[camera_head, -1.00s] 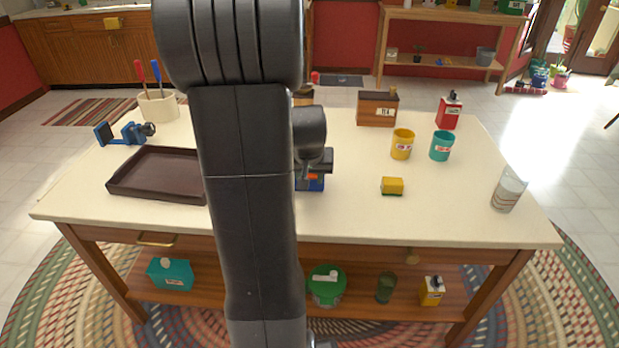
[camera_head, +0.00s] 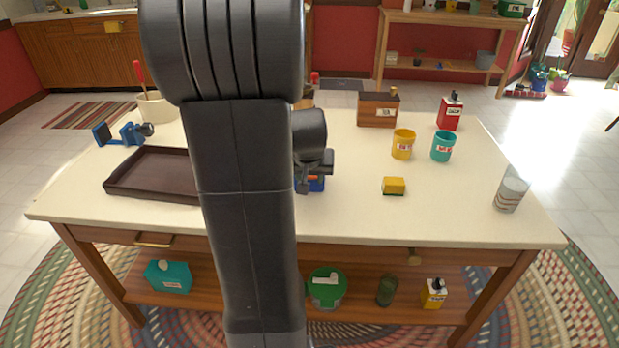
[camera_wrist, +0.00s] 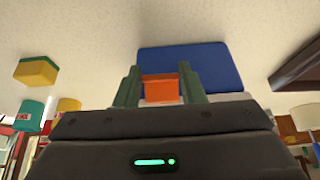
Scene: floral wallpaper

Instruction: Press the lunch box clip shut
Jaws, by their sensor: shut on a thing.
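The blue lunch box (camera_head: 316,185) stands on the white tabletop, mostly hidden behind my arm in the head view. Its blue lid (camera_wrist: 195,66) fills the upper middle of the wrist view. The orange clip (camera_wrist: 160,88) is at the near edge of the lid. My gripper (camera_wrist: 159,86) has its two green-grey fingers on either side of the clip, shut on it. In the head view my gripper (camera_head: 304,184) is small and dark at the box, partly hidden by my arm.
A dark brown tray (camera_head: 150,190) and a blue clamp-like tool (camera_head: 125,134) are on the left. A yellow sponge (camera_head: 393,186), yellow cup (camera_head: 403,144), teal cup (camera_head: 443,146) and glass (camera_head: 511,190) stand on the right. The table between box and sponge is clear.

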